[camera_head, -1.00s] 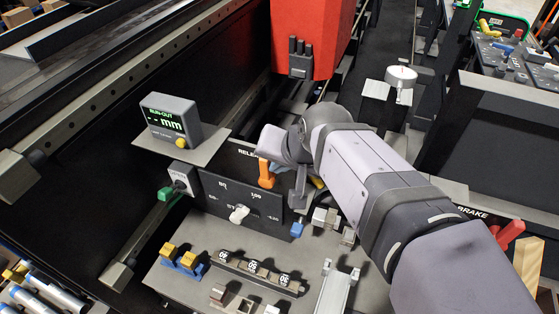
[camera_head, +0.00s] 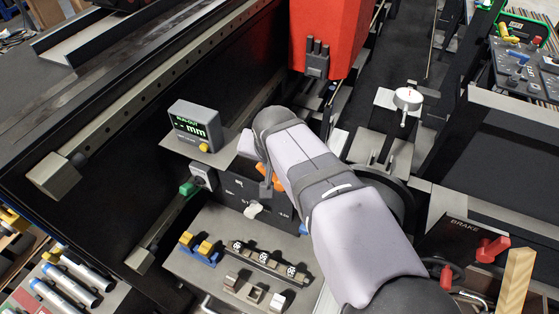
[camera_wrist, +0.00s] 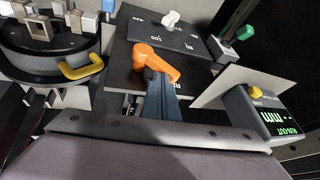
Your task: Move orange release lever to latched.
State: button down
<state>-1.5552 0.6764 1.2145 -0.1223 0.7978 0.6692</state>
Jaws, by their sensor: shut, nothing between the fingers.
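The orange release lever (camera_wrist: 158,62) sits on a black panel lettered with dial markings. In the head view the lever (camera_head: 279,184) is mostly hidden behind my arm and gripper, with orange showing on both sides of the fingers. My gripper (camera_wrist: 152,76) is shut and empty, its dark fingers reaching up to the lever in the wrist view. The fingertips overlap the lever's edge there; I cannot tell whether they touch it. In the head view the gripper (camera_head: 266,190) is just in front of the panel.
A run-out display (camera_head: 195,125) with a yellow button stands at the left. A green-handled lever (camera_head: 188,188) is beside the panel. A yellow handle (camera_wrist: 82,68) lies left of the lever in the wrist view. Small blocks sit below.

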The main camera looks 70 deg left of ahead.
jog(key=shift+s+a+f, duration=0.4)
jog(key=shift+s+a, duration=0.3)
jog(key=shift+s, duration=0.05)
jog(key=shift+t+h, duration=0.4)
jog(key=shift+h, duration=0.2)
jog(key=s+f+p, duration=0.1)
jog(key=a+f+p, duration=0.1)
jog(key=f+p, duration=0.1)
jog(key=s+a+f+p, duration=0.1)
jog(key=shift+s+f, duration=0.15)
jog(key=shift+s, duration=0.2)
jog(key=shift+f, duration=0.1)
jog(key=shift+r, duration=0.2)
jog(key=b+v, duration=0.3)
jog(key=v, duration=0.5)
jog(key=shift+a+r, duration=0.15)
jog(key=shift+a, duration=0.1)
